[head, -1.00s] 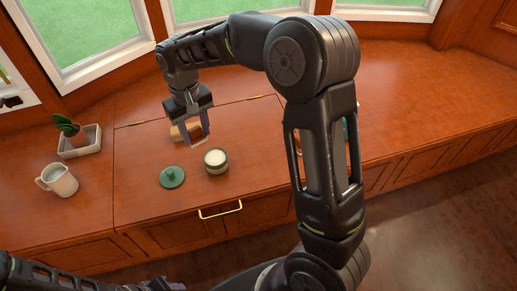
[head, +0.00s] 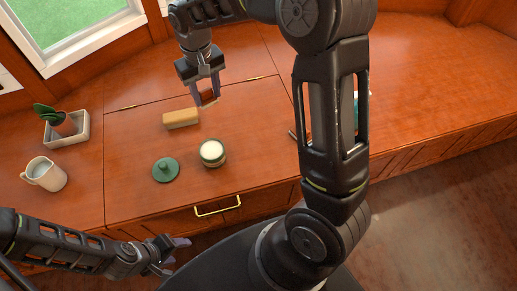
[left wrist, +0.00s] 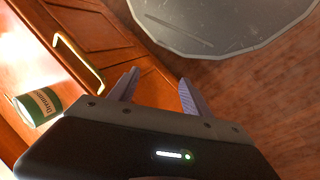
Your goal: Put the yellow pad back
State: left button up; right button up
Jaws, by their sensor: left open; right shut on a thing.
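I cannot tell for certain that this is the yellow pad. A tan-yellow block (head: 181,118) lies on the counter just left of and below it, apart from the gripper. My left gripper (head: 174,256) is low in front of the counter, open and empty; its two fingers (left wrist: 157,90) show apart in the left wrist view.
A green jar (head: 212,153) with a white top and a green knobbed lid (head: 166,170) stand on the counter. A white mug (head: 45,174) and a planter (head: 66,130) are at left. A brass handle (head: 218,206) sticks out in front. The right counter looks largely clear.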

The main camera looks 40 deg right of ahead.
pick_arm(q)
jog(key=o, duration=0.8)
notch_tip(320, 180, down, 6)
jog(key=b, duration=0.5)
jog(key=shift+r, duration=0.15)
jog(key=shift+c, duration=0.2)
pick_arm(e)
jog(key=s+d+f+m, duration=0.3)
jog(key=s+d+f, duration=0.6)
jog(key=f, duration=0.3)
jog(key=shift+s+d+f, duration=0.35)
jog(key=shift+d, duration=0.3)
pick_arm(q)
jog(key=shift+f+b, duration=0.45)
pick_arm(e)
jog(key=shift+f, duration=3.15)
pick_arm(q)
jog(key=shift+f+b, duration=0.3)
pick_arm(e)
jog(key=shift+f, duration=1.85)
pick_arm(q)
jog(key=shift+f, duration=0.1)
pick_arm(e)
jog(key=shift+f, duration=0.1)
jog(key=o, duration=1.3)
